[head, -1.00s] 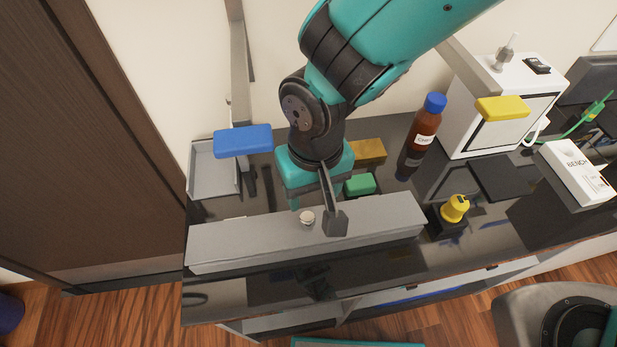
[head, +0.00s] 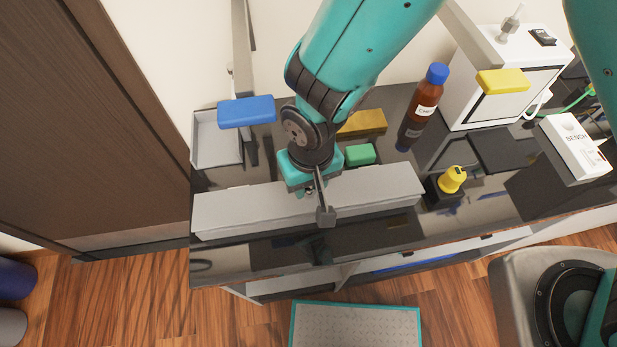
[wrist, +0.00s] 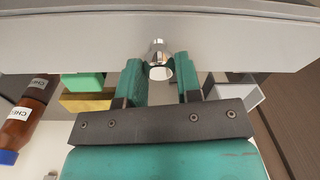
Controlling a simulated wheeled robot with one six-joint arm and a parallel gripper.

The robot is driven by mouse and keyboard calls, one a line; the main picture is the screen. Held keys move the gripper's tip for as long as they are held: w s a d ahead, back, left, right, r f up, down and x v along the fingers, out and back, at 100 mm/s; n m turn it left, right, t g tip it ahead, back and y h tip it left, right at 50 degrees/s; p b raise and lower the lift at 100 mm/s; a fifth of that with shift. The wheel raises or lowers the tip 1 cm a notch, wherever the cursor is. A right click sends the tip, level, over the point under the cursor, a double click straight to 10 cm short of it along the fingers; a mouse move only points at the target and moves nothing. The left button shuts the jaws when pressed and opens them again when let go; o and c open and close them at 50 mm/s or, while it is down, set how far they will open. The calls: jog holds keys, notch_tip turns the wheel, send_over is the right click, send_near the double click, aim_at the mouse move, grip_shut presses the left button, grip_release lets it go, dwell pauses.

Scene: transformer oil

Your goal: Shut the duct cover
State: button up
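The duct cover (head: 375,190) is a long light-grey strip along the front of the dark bench top, with a small round metal knob (head: 308,191) near its middle. My gripper (head: 306,187) is over the knob, pointing down and forward. In the wrist view the knob (wrist: 158,58) stands between the two teal fingertips (wrist: 159,66), and the cover (wrist: 80,45) crosses the top of the picture. The fingers flank the knob closely and look open; firm contact does not show. My gripper partly hides the cover's middle, and whether its edge sits flush cannot be told.
Behind the cover are a green block (head: 360,154), a brown-yellow block (head: 362,122) and a brown bottle with blue cap (head: 423,105). A grey tray (head: 215,143) is at left, a yellow knob on a black base (head: 452,180) at right. A blue block (head: 246,111) is near my arm.

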grip_shut()
jog(key=shift+s+f+t+b, duration=0.35)
jog(key=shift+f+t+b, duration=0.25)
jog(key=shift+b, duration=0.6)
jog(key=shift+s+t+b, duration=0.15)
jog(key=shift+t+b, duration=0.15)
jog(key=shift+b, duration=0.1)
jog(key=shift+d+r+y, duration=0.1)
jog(key=shift+y, duration=0.2)
jog(key=shift+r, duration=0.1)
jog(key=o, duration=0.6)
grip_release()
jog(key=s+r, duration=0.1)
jog(key=r, duration=0.4)
jog(key=d+r+b, duration=0.1)
jog(key=r, duration=0.5)
jog(key=s+r, duration=0.1)
jog(key=r, duration=0.5)
jog(key=shift+s+d+b, duration=0.2)
jog(key=shift+s+b, duration=0.15)
